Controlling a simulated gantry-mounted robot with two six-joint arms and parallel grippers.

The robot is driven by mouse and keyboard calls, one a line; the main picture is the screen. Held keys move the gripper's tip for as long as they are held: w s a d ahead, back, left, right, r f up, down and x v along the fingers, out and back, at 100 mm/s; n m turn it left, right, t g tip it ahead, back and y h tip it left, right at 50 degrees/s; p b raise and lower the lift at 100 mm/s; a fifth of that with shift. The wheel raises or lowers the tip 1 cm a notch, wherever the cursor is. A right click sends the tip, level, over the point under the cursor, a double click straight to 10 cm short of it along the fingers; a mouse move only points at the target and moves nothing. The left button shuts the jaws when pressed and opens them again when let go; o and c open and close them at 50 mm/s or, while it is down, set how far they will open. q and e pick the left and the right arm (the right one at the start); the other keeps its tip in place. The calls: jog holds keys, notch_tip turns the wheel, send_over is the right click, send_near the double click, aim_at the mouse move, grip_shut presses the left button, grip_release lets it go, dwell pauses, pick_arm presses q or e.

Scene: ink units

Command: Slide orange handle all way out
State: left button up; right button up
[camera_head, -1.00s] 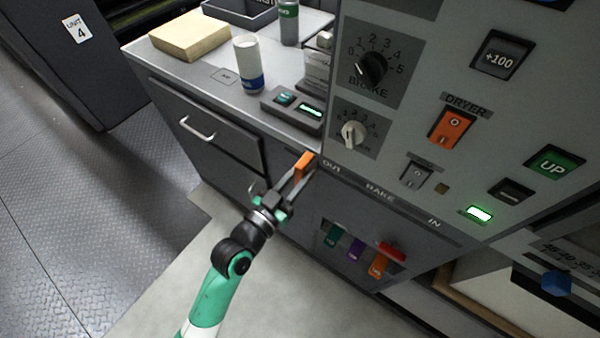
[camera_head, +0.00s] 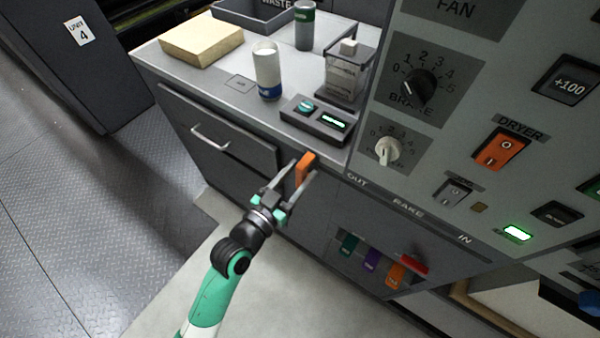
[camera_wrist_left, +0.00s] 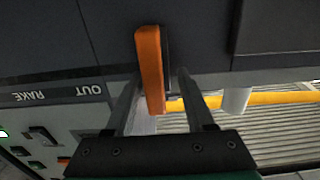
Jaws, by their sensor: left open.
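The orange handle (camera_head: 304,168) stands out from the dark cabinet front, left of the OUT end of the RAKE label strip (camera_head: 408,208). It shows large and upright in the left wrist view (camera_wrist_left: 150,70), near the top middle. My left gripper (camera_head: 298,178) is open, with one finger on either side of the handle. In the left wrist view both fingers (camera_wrist_left: 160,74) reach up beside it; the left finger looks very close, but I cannot tell whether it touches. My right gripper does not show.
A control panel with a brake knob (camera_head: 414,88) and orange dryer switch (camera_head: 499,149) stands to the right. A grey drawer (camera_head: 220,130) lies to the left. Below are several coloured tabs (camera_head: 371,260) and a red handle (camera_head: 414,263). A bottle (camera_head: 267,72) stands on the counter.

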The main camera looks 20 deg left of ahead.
pick_arm(q)
jog(key=shift+d, duration=0.15)
jog(key=shift+s, duration=0.2)
jog(key=p+v, duration=0.1)
jog(key=v, duration=1)
jog(key=shift+s, duration=0.15)
